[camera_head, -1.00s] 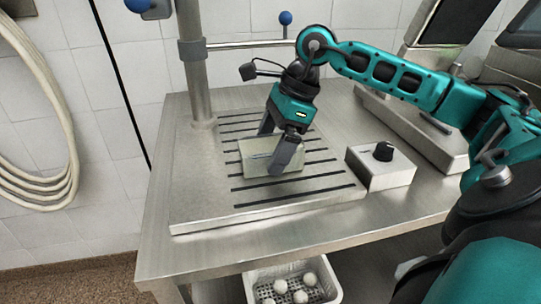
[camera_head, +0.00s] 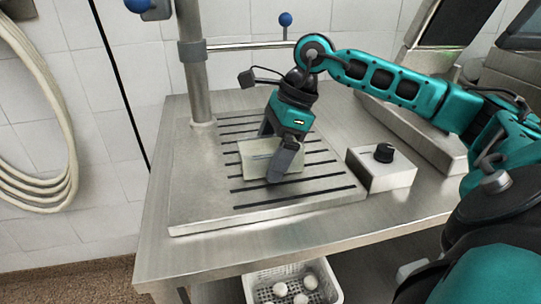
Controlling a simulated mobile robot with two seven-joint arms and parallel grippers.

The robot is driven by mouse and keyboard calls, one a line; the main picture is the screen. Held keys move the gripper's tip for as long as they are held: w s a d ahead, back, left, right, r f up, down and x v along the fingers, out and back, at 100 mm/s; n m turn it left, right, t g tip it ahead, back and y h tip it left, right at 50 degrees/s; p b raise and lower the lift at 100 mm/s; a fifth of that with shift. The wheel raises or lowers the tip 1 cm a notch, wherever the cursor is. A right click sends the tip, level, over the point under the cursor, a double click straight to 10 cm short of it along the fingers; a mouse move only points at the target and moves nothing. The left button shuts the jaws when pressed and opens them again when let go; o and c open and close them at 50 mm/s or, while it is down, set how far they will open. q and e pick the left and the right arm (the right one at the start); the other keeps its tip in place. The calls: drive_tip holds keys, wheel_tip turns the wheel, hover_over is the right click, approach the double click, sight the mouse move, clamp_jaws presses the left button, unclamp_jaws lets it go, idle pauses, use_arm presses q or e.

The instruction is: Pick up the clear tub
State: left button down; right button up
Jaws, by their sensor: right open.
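The clear tub (camera_head: 257,158) is a small, pale, see-through box on the dark-striped metal plate in the middle of the table. My right gripper (camera_head: 272,158) points down over it, with its fingers apart. The near finger is in front of the tub's right part and hides some of it. The far finger shows above the tub's back edge. I cannot tell whether either finger touches the tub. My left gripper is not in view.
A grey control box (camera_head: 381,170) with a black knob stands right of the plate. A metal post (camera_head: 194,80) rises at the back left. A white perforated basket (camera_head: 263,275) with several white balls sits below the table's front edge. The plate's left side is bare.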

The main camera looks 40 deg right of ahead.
sight(270, 143)
drive_tip(key=c, duration=1.3)
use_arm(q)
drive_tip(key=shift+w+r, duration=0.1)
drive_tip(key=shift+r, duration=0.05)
use_arm(e)
drive_tip(key=shift+r, duration=0.15)
